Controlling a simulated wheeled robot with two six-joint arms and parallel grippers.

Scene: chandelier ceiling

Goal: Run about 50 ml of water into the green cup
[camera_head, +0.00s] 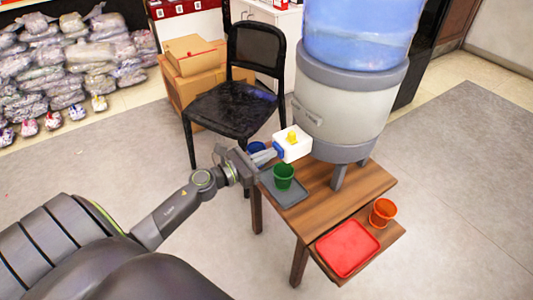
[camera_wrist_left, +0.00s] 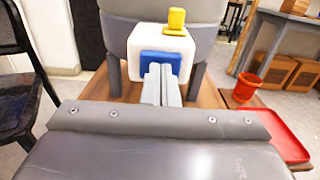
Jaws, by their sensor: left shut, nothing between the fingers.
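The green cup (camera_head: 284,176) stands upright on a grey tray (camera_head: 293,195) at the table's left edge, below the dispenser's white tap block (camera_head: 296,146). The block has a yellow part (camera_head: 292,137) on top and a blue button (camera_head: 278,150) on its front; the wrist view also shows the yellow part (camera_wrist_left: 176,19) and blue button (camera_wrist_left: 149,61). My left gripper (camera_head: 264,156) is shut and empty, its fingertips (camera_wrist_left: 160,72) at the blue button; I cannot tell whether they press it. No water stream is visible, and the cup's inside is too small to read. My right gripper is out of view.
The dispenser (camera_head: 345,115) carries a blue water bottle (camera_head: 360,30). A blue cup (camera_head: 256,147) is partly hidden behind my gripper. A red tray (camera_head: 347,248) and an orange-red cup (camera_head: 383,212) are at the table's right side. A black chair (camera_head: 235,105) stands behind.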

